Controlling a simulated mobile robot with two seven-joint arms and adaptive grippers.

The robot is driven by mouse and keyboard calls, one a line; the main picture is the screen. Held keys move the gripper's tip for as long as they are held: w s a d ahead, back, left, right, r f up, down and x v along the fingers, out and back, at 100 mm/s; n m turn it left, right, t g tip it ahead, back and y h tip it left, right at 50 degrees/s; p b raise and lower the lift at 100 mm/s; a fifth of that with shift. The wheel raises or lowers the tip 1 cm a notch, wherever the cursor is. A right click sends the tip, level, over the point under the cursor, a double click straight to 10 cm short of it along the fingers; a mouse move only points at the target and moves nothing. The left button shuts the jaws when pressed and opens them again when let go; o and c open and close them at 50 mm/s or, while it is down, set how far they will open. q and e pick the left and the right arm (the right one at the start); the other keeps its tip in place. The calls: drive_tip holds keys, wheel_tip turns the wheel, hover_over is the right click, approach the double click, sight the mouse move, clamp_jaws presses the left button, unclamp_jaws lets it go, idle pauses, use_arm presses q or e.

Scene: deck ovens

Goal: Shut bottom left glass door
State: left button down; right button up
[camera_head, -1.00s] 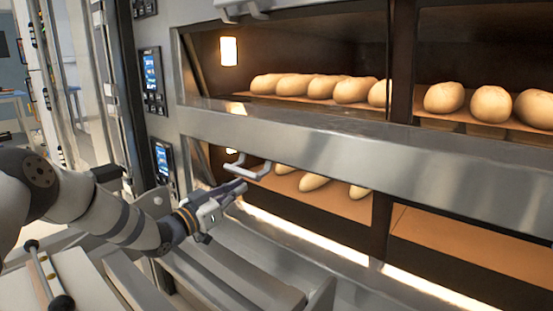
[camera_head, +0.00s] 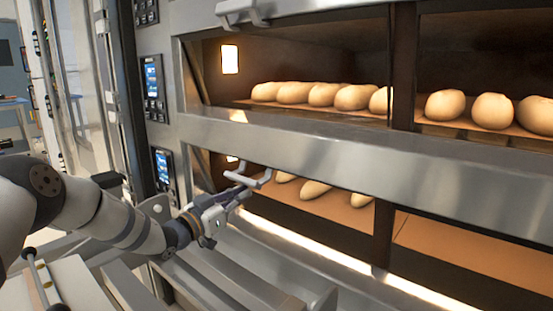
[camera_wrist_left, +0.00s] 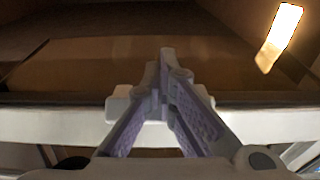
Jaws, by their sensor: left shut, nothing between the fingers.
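The lower left oven opening stands uncovered, and bread shows inside it. A grey bar handle (camera_head: 241,180) sticks out below the steel band at this opening's upper left. The glass of the bottom left door cannot be made out. My left gripper (camera_head: 244,193) is shut and empty, with its fingertips at the handle, just below and beside it; I cannot tell whether they touch. In the left wrist view the shut fingers (camera_wrist_left: 166,58) point into the chamber above its brown deck (camera_wrist_left: 90,65). My right gripper is not in view.
The steel band (camera_head: 330,150) runs above the opening. The upper deck holds several loaves (camera_head: 353,97); a few loaves (camera_head: 314,189) lie on the lower deck. Control panels (camera_head: 164,169) are on the left post. A steel ledge (camera_head: 290,265) lies below.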

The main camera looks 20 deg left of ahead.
sight(239, 182)
use_arm(q)
drive_tip(key=shift+r, duration=0.2)
idle(0.3)
